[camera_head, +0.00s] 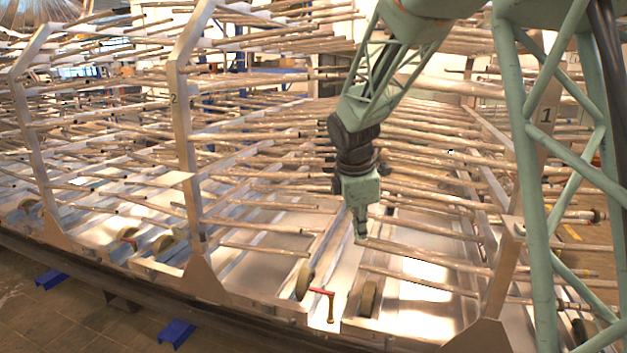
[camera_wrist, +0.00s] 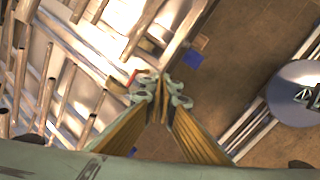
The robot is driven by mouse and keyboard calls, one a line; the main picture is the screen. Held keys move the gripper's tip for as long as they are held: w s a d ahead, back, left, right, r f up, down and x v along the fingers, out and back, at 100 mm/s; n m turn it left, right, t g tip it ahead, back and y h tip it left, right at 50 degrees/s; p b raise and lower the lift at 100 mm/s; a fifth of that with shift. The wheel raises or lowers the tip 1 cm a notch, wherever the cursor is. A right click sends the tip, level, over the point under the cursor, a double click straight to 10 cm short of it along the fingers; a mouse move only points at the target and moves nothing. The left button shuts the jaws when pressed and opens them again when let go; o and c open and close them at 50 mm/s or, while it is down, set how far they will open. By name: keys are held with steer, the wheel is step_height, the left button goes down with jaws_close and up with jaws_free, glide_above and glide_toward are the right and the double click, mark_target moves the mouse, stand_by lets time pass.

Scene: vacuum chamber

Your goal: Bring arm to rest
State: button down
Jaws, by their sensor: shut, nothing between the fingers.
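My green arm reaches down from the top right in the head view. My gripper (camera_head: 361,238) hangs at its end, pointing down in front of the rack's horizontal rods. In the wrist view my gripper (camera_wrist: 159,92) shows its two green fingers close together at the tips, with nothing between them. A red-handled fitting (camera_head: 322,292) sits low on the rack frame, below and left of my gripper. It also shows in the wrist view just left of the fingertips, apart in depth as far as I can tell.
Long metal rods on upright posts (camera_head: 181,150) fill the left and middle. A lattice structure stands at the right. Wheels (camera_head: 304,282) sit along the rack's lower edge. Blue blocks (camera_head: 177,333) lie on the tiled floor (camera_head: 60,325). A round grey part (camera_wrist: 296,92) is at the wrist view's right.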

steer(key=s+d+r+m, duration=0.2)
steer(key=s+r+m, duration=0.15)
steer(key=s, duration=0.45)
steer(key=s+d+r+m, duration=0.3)
steer(key=s+r, duration=0.2)
steer(key=s, duration=0.3)
steer(key=s+d+r+m, duration=0.2)
steer(key=s+r+m, duration=0.15)
steer(key=s, duration=0.45)
steer(key=s+d+m+y, duration=0.1)
steer(key=s+m, duration=0.8)
steer(key=s, duration=1.9)
steer(key=shift+s+y, duration=0.15)
steer(key=shift+y, duration=0.25)
